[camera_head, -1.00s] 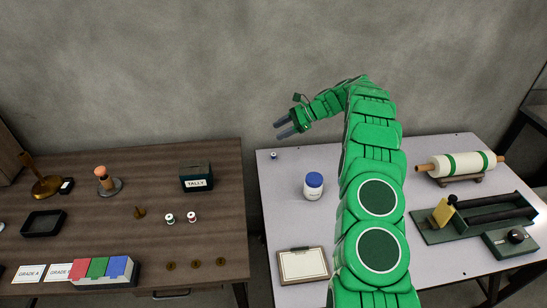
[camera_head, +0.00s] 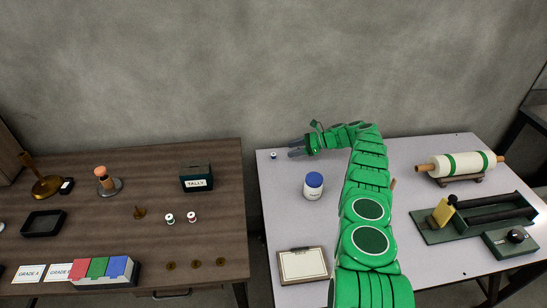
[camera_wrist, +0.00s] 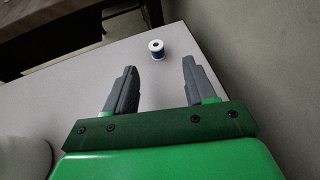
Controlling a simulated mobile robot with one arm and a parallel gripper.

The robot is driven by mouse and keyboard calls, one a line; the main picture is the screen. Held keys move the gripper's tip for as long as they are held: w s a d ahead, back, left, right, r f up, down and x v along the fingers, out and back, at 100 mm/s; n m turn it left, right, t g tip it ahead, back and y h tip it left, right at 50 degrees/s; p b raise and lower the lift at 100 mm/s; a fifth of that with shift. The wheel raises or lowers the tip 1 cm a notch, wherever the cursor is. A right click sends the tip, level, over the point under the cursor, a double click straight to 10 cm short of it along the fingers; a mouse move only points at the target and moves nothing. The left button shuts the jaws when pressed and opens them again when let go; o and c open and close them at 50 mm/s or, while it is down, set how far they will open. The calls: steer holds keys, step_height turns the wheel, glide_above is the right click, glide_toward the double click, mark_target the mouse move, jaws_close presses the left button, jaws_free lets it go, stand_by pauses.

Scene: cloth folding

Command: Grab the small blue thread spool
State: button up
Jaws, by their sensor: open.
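The small blue thread spool (camera_head: 273,155) stands near the back left corner of the light table in the head view. In the wrist view the spool (camera_wrist: 156,49) is upright, with white ends and a blue band. My gripper (camera_head: 291,148) is just right of it in the head view, low over the table. In the wrist view my gripper (camera_wrist: 158,75) is open and empty. The spool lies ahead of the fingertips, between their lines, and apart from both fingers.
A white jar with a blue lid (camera_head: 313,186) stands in front of my gripper. A clipboard (camera_head: 303,265) lies at the near edge. A roller (camera_head: 458,165) and a green device (camera_head: 475,219) are on the right. A gap separates the dark wooden table (camera_head: 100,222) at left.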

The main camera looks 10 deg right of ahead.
mark_target(277, 158)
steer(key=shift+s+x, duration=0.15)
steer(key=shift+x, duration=1.85)
steer(key=shift+s+x, duration=0.15)
steer(key=shift+x, duration=1.8)
steer(key=shift+r, duration=0.1)
jaws_close()
